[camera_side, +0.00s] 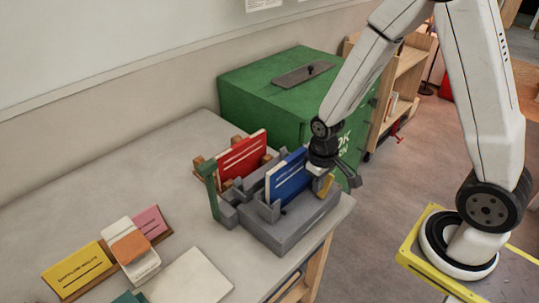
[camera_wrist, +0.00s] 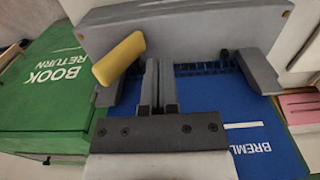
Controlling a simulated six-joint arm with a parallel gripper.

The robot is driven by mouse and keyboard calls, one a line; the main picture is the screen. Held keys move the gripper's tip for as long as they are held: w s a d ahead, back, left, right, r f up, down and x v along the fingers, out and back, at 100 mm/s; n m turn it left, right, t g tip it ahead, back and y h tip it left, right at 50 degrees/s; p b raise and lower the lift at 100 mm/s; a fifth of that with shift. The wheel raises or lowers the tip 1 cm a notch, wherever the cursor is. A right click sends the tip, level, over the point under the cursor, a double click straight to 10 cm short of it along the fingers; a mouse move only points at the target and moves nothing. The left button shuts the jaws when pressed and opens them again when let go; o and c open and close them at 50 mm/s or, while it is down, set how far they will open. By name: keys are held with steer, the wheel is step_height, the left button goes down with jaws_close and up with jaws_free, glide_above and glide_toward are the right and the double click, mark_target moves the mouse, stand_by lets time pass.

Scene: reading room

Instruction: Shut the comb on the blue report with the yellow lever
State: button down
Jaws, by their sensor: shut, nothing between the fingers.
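The blue report (camera_side: 287,180) stands in the grey binding machine (camera_side: 285,235) near the table's right corner. In the wrist view the blue report (camera_wrist: 225,125) lies under my gripper, with a row of dark comb teeth (camera_wrist: 205,69) along its edge against the grey machine body (camera_wrist: 190,35). The yellow lever (camera_wrist: 119,58) is tilted, just left of my fingers; in the side view it (camera_side: 327,186) shows in part beside my gripper. My gripper (camera_wrist: 160,65) is shut and empty, fingertips close to the comb edge. I cannot tell whether they touch anything.
A red report (camera_side: 242,157) stands in a holder behind the blue one, near a green post (camera_side: 207,180). A green book return box (camera_side: 270,95) is behind. A yellow card (camera_side: 77,270), other cards and a pale sheet (camera_side: 190,278) lie front left. The back-left tabletop is clear.

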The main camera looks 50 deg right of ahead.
step_height(320, 180, up, 9)
steer(key=shift+r, duration=0.2)
stand_by(0.9)
steer(key=shift+s+a+f+t, duration=0.1)
steer(key=shift+s+a+t, duration=0.2)
steer(key=shift+s+t, duration=0.25)
steer(key=shift+s+a+f+t, duration=0.15)
steer(key=shift+s+a+t, duration=0.15)
steer(key=shift+s, duration=0.3)
steer(key=shift+s+a+f+t, duration=0.1)
steer(key=shift+s+a+t, duration=0.2)
steer(key=shift+s+t, duration=0.25)
